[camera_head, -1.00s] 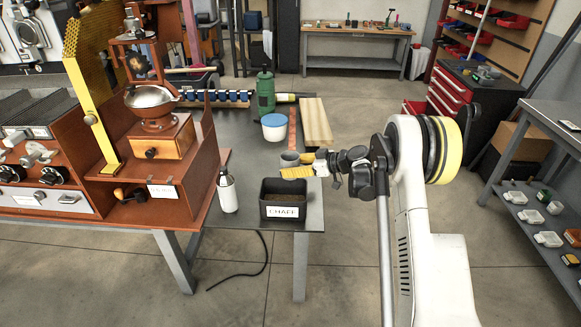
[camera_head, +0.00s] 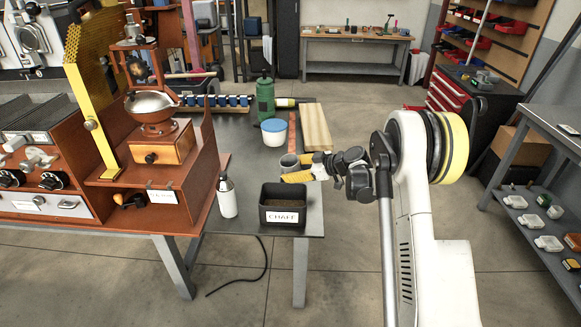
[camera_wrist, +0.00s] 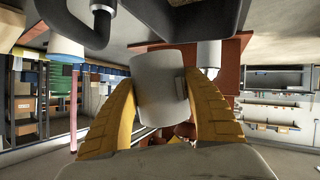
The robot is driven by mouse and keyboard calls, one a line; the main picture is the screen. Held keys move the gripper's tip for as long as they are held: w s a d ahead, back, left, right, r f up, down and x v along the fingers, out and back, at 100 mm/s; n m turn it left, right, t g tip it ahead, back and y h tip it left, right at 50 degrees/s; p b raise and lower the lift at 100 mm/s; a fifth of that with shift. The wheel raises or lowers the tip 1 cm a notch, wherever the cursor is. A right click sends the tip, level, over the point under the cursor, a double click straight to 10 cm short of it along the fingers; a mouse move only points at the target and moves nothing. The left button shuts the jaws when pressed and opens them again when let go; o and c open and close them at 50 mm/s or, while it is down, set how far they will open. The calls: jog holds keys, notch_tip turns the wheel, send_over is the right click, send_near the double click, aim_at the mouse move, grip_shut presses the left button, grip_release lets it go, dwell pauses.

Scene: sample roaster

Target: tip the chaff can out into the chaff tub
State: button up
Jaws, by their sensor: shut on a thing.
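The chaff can (camera_head: 289,163) is a small grey cylinder beyond the chaff tub, near the right edge of the table. My gripper (camera_head: 290,176) has its yellow fingers shut on it from the right. In the wrist view the grey can (camera_wrist: 160,88) fills the gap between the two yellow fingers, and looks slightly tilted in that picture. I cannot tell whether it touches the table. The chaff tub (camera_head: 283,217) is a dark open box labelled CHAFF at the table's front right corner, with brownish matter inside. The can is behind the tub, not over its opening.
A white bottle (camera_head: 227,196) stands left of the tub. A white bucket with a blue rim (camera_head: 274,133), a green bottle-like item (camera_head: 265,100) and a wooden board (camera_head: 315,127) are further back. Floor lies open in front.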

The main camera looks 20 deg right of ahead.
jog(key=shift+w+d+f+n+t+h, duration=0.1)
jog(key=shift+d+f+n+t+h, duration=0.05)
jog(key=shift+f+n+h, duration=0.2)
jog(key=shift+w+d+f+n+t+h, duration=0.15)
jog(key=shift+f+n+h, duration=0.1)
jog(key=shift+f, duration=0.2)
jog(key=shift+f+n+t+h, duration=0.15)
jog(key=shift+n+t+h, duration=0.25)
jog(key=shift+n+h, duration=0.65)
jog(key=shift+s+a+n+t+h, duration=0.1)
jog(key=shift+n+t+h, duration=0.3)
jog(key=shift+n+h, duration=0.3)
jog(key=n+t+h, duration=0.1)
jog(key=f+n+h, duration=0.1)
jog(key=n, duration=0.1)
jog(key=shift+a+t+h, duration=0.15)
jog(key=shift+t+h, duration=0.1)
jog(key=shift+t, duration=0.15)
jog(key=shift+s+a+f+n+t+h, duration=0.1)
jog(key=shift+s+a+n+t+h, duration=0.1)
jog(key=shift+n+t+h, duration=0.3)
jog(key=shift+s+a+n+t+h, duration=0.1)
jog(key=shift+a+n+t+h, duration=0.15)
jog(key=shift+n, duration=0.4)
jog(key=shift+s+a+r+n+t+h, duration=0.15)
jog(key=shift+a+r+n+t+h, duration=0.15)
jog(key=shift+n+t, duration=0.3)
jog(key=shift+s+a+r+n+t+h, duration=0.15)
jog(key=shift+r+n+t, duration=0.15)
jog(key=shift+n, duration=0.5)
